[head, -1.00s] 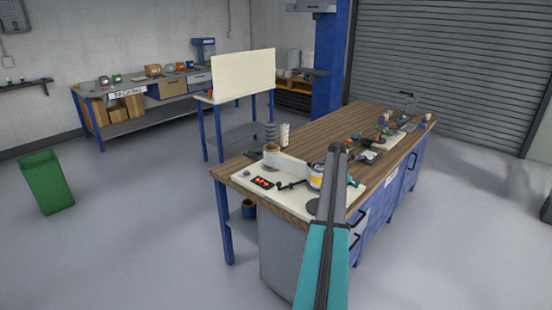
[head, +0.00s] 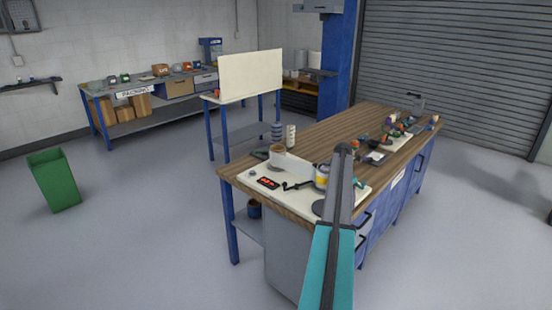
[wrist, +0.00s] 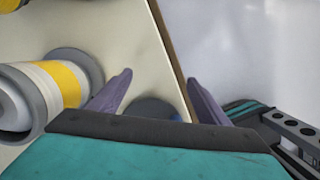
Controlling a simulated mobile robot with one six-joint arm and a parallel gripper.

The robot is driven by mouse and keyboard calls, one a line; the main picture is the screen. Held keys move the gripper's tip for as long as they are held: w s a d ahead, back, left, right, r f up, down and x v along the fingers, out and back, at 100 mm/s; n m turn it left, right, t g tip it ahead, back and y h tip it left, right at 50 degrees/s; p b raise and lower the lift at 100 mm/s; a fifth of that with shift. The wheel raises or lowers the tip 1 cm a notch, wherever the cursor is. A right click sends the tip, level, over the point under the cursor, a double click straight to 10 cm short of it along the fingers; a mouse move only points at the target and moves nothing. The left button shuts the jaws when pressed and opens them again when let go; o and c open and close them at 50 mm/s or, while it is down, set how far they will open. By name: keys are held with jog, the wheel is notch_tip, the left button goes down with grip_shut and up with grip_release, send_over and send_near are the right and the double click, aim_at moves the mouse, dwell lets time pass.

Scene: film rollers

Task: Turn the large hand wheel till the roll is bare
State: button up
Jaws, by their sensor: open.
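A cream board (head: 258,174) lies on the near end of the wooden bench and carries the roller gear. A yellow-and-white roll (head: 321,177) stands on it, left of my arm. The roll is large at the left in the wrist view (wrist: 58,82), with grey flanges at its ends. A small black crank (head: 297,186) sits left of the roll. A dark round disc (wrist: 150,108) shows partly behind my fingers; I cannot tell whether it is the large hand wheel. My gripper (wrist: 160,77) is open and empty over the board's edge, apart from the roll.
The wooden bench (head: 350,127) runs back to the right, with several small tools at its far end. A green bin (head: 53,180) stands at the left. A packing bench (head: 150,95) stands by the back wall. The grey floor between is clear.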

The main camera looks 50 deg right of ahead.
jog(key=shift+r, duration=0.1)
jog(key=d+p+v, duration=0.1)
jog(key=p+v, duration=0.3)
jog(key=v, duration=0.2)
jog(key=shift+s+r, duration=0.25)
jog(key=shift+r, duration=0.25)
dwell(0.5)
jog(key=shift+s, duration=0.1)
dwell(0.4)
